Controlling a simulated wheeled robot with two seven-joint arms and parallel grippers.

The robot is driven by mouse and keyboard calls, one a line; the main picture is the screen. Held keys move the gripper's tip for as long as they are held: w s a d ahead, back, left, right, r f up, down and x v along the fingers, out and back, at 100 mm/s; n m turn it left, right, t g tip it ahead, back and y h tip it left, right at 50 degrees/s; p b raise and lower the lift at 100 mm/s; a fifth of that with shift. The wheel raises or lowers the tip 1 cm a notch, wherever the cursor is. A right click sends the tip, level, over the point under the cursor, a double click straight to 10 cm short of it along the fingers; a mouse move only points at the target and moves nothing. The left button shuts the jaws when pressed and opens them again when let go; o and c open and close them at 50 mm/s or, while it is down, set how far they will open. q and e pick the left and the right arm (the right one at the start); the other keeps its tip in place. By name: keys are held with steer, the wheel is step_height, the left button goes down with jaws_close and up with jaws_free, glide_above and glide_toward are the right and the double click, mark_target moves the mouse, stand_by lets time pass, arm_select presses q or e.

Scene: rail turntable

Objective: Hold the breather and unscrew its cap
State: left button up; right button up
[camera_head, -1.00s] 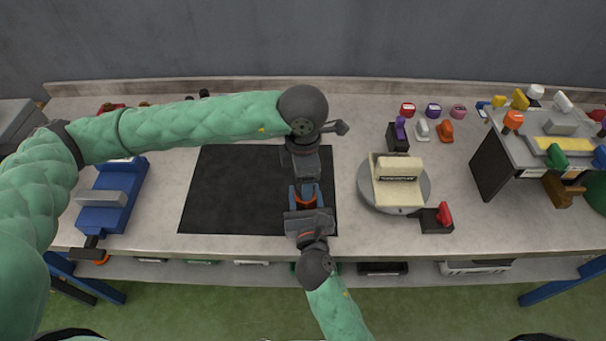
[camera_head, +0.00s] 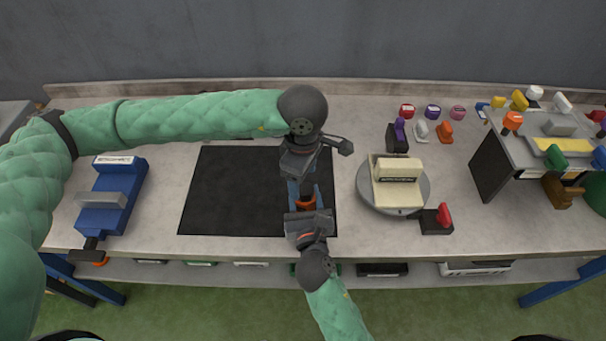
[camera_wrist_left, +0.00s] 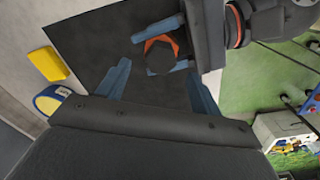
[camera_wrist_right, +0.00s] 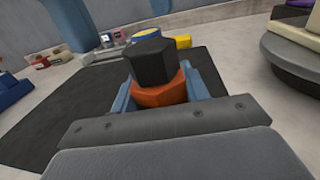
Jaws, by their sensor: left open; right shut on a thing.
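The breather has an orange hexagonal body (camera_wrist_right: 162,92) with a black cap (camera_wrist_right: 150,62) on top. My right gripper (camera_head: 307,210) is shut on the orange body, its blue fingers on either side, and holds it upright over the front right part of the black mat. The orange body (camera_wrist_left: 160,41) and the black cap (camera_wrist_left: 160,60) also show in the left wrist view. My left gripper (camera_wrist_left: 158,72) is open, its two fingers spread apart with the cap between and just beyond their tips. I cannot tell whether thread is still engaged under the cap.
The black mat (camera_head: 225,190) lies on the grey bench. A round turntable (camera_head: 421,200) with a cream block stands to the right, and a blue vise-like device (camera_head: 108,205) to the left. Small coloured parts and a raised shelf (camera_head: 493,165) are farther right.

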mark_target(303, 188)
arm_select(q)
steer(key=m, duration=0.5)
steer(key=shift+w+d+m, duration=0.1)
steer(key=shift+m, duration=0.2)
steer(key=shift+f, duration=2.05)
steer(key=c, duration=1.2)
steer(key=n, duration=0.5)
steer(key=shift+c, duration=0.3)
steer(key=shift+n, duration=0.6)
